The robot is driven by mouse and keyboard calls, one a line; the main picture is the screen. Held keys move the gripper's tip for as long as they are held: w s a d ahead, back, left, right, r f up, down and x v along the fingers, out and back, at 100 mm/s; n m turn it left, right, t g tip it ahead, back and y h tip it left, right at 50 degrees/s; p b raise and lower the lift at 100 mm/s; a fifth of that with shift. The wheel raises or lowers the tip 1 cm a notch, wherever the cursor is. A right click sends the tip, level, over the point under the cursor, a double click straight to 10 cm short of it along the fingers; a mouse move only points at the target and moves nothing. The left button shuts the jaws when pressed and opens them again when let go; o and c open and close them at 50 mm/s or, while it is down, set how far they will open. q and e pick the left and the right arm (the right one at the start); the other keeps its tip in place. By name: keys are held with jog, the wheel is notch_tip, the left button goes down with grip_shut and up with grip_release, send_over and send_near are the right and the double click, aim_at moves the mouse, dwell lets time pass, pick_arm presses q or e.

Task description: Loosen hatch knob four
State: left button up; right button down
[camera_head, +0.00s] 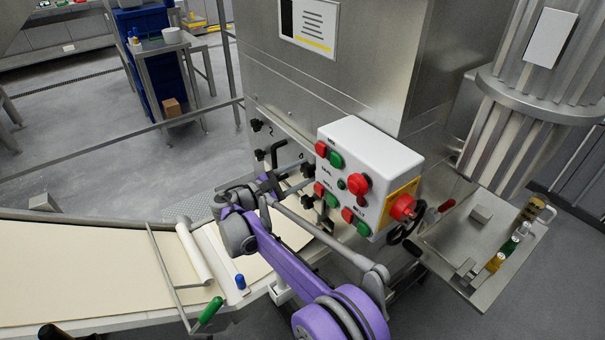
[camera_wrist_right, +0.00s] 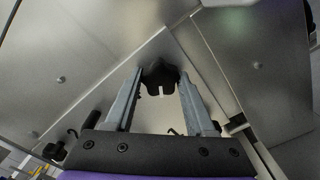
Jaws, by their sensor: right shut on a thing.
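The hatch (camera_head: 288,140) is a steel panel on the machine's front, with black knobs at its corners. My right gripper (camera_head: 300,173) reaches it from the left in the head view. In the right wrist view, its two grey fingers (camera_wrist_right: 160,88) are closed about a black lobed knob (camera_wrist_right: 160,72). In the head view this knob (camera_head: 308,169) is at the fingertips, left of the control box. Another knob (camera_head: 257,125) is at the hatch's upper left, beside a "2", and one (camera_head: 260,155) lies below it. The held knob's number cannot be read. My left gripper is not visible.
A white control box (camera_head: 375,150) with red and green buttons juts out just right of the gripper. A black bent handle (camera_head: 280,150) is on the hatch. A conveyor with a pale dough sheet (camera_head: 80,270) runs below. A steel tray (camera_head: 470,250) is at right.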

jog(key=n, duration=0.4)
jog(key=shift+n+b, duration=0.3)
jog(key=shift+n, duration=0.1)
dwell(0.5)
jog(key=shift+c, duration=1.3)
grip_release()
jog(key=shift+s+a, duration=0.1)
jog(key=v, duration=1)
jog(key=shift+s+a, duration=0.15)
jog(key=shift+a, duration=0.1)
